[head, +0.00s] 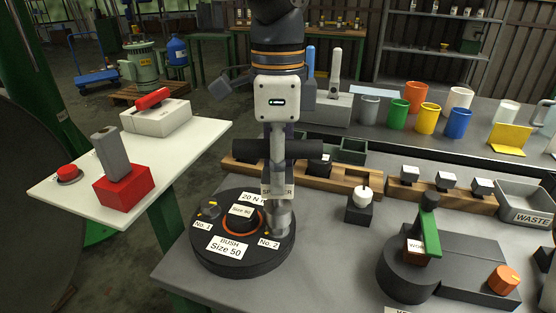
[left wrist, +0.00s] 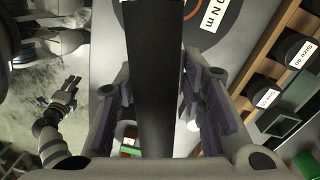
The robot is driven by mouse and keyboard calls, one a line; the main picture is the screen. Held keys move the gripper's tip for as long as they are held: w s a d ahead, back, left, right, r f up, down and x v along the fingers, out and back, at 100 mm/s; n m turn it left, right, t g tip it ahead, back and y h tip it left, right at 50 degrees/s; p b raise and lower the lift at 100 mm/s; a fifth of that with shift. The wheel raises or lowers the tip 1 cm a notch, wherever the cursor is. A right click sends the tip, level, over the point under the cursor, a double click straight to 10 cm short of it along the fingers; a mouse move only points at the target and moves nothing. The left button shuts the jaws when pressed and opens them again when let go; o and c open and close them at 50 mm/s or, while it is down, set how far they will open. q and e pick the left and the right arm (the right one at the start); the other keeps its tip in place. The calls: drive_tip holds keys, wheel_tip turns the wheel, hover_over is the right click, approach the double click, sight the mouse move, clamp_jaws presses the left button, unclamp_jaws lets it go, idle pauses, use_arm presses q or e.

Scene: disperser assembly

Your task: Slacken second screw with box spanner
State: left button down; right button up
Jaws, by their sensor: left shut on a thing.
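The black disc fixture (head: 240,262) sits on the bench, with labels "BUSH Size 50", "No. 1" and "No. 2". The first screw (head: 210,209), with a yellow mark, stands by "No. 1". My left gripper (head: 278,143) points down and is shut on the box spanner's black crossbar (head: 248,151). The bar also runs between the fingers in the left wrist view (left wrist: 157,75). The spanner stands upright, its grey socket (head: 281,220) at the "No. 2" position; it hides the second screw, so I cannot tell how deep it sits. A small gripper, apparently my right (left wrist: 62,100), shows at left in the wrist view.
A wooden rack (head: 240,165) stands close behind the disc. A black block with a white knob (head: 361,205) and a dark fixture with a green handle (head: 430,235) stand to the right. A white side table (head: 185,150) is at left.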

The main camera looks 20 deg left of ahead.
use_arm(q)
drive_tip(key=shift+f, duration=1.05)
drive_tip(key=n, duration=1.1)
drive_tip(key=shift+a, duration=0.1)
drive_tip(key=shift+r, duration=0.15)
drive_tip(key=shift+r, duration=2.4)
